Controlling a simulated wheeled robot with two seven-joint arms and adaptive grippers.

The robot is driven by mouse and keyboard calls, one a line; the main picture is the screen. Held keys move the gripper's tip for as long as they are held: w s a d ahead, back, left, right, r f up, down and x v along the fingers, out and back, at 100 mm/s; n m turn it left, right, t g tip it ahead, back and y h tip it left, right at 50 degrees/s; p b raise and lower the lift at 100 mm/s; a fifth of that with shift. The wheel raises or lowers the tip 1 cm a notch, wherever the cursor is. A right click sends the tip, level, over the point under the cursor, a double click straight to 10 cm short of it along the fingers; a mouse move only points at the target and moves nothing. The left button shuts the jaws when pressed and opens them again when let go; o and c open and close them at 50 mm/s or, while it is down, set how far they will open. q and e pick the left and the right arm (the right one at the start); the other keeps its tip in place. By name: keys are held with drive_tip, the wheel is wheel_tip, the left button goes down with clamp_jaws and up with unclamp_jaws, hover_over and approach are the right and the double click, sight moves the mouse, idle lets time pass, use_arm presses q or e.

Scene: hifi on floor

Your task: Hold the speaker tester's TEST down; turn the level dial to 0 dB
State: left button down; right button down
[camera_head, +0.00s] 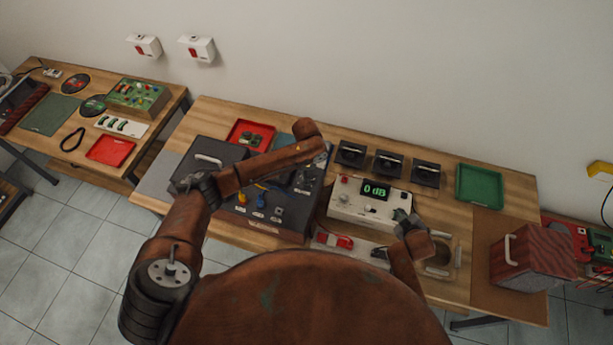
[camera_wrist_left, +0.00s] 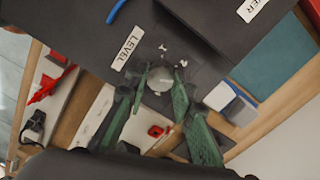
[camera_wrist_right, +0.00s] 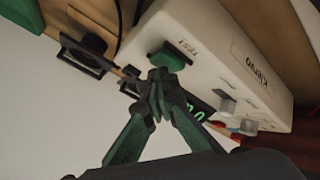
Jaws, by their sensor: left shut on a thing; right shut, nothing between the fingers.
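The speaker tester is a white box (camera_head: 345,205) on the bench; its display (camera_head: 375,190) reads "0 dB" in green. In the right wrist view its green TEST button (camera_wrist_right: 172,55) is beside its TEST label. My right gripper (camera_wrist_right: 160,76) is shut and empty, with its tips at the button; I cannot tell how far the button is pressed. It also shows at the tester's right end in the head view (camera_head: 402,215). My left gripper (camera_wrist_left: 160,75) is shut on the grey level dial (camera_wrist_left: 160,82), beside the LEVEL label on a dark panel.
Several black square units (camera_head: 388,164) stand behind the tester. A green tray (camera_head: 480,186) and a red-brown box with a handle (camera_head: 525,258) are to the right. A red tray (camera_head: 250,133) is behind the dark equipment box (camera_head: 208,150). Another bench stands at left.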

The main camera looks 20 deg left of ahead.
use_arm(q)
drive_tip(key=c, duration=1.7)
unclamp_jaws()
drive_tip(key=shift+o, duration=0.2)
wheel_tip(320, 180, up, 12)
